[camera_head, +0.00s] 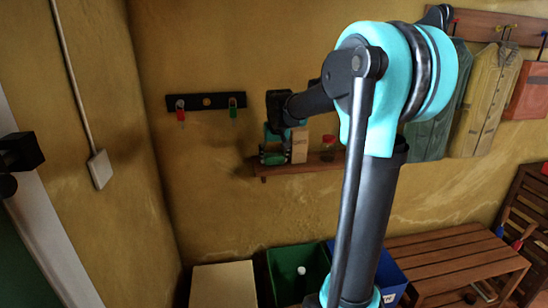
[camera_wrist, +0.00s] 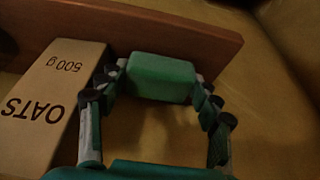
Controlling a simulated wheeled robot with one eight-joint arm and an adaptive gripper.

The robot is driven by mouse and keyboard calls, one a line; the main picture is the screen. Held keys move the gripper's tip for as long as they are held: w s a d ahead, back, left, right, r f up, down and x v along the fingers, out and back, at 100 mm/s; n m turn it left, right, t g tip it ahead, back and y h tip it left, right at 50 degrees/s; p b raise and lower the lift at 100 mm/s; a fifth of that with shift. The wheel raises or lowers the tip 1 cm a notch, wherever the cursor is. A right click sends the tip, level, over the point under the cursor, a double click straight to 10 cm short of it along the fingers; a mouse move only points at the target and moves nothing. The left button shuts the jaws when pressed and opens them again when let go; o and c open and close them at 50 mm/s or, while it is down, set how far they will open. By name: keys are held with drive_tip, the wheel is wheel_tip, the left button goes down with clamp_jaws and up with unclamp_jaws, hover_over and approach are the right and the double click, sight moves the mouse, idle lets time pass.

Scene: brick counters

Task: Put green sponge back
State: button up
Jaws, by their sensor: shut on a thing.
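The green sponge (camera_wrist: 160,76) is a rounded block between the two fingers of my gripper (camera_wrist: 158,82) in the wrist view. My gripper is shut on it, with a finger on each side. In the head view the sponge (camera_head: 273,159) shows below my gripper (camera_head: 273,150), at the left end of the wooden wall shelf (camera_head: 318,167). In the wrist view the sponge is against or just over the shelf board (camera_wrist: 130,30); I cannot tell if it rests on it.
An oats box (camera_wrist: 45,100) stands close beside my gripper's left finger; it also shows in the head view (camera_head: 300,148). A red-capped jar (camera_head: 328,148) stands farther right. A hook rail (camera_head: 215,101) hangs above left. A green bin (camera_head: 290,266) stands below.

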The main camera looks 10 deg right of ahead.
drive_tip(key=o, duration=0.7)
drive_tip(key=v, duration=1.2)
drive_tip(key=s+d+f, duration=0.1)
drive_tip(key=s+f, duration=0.7)
drive_tip(key=f, duration=0.2)
drive_tip(key=s+d+f, duration=0.1)
drive_tip(key=s+f, duration=0.8)
drive_tip(key=s+d+f, duration=0.1)
drive_tip(key=s+f, duration=0.7)
drive_tip(key=f, duration=0.2)
drive_tip(key=shift+s+d+f, duration=0.25)
drive_tip(key=shift+d+f, duration=0.05)
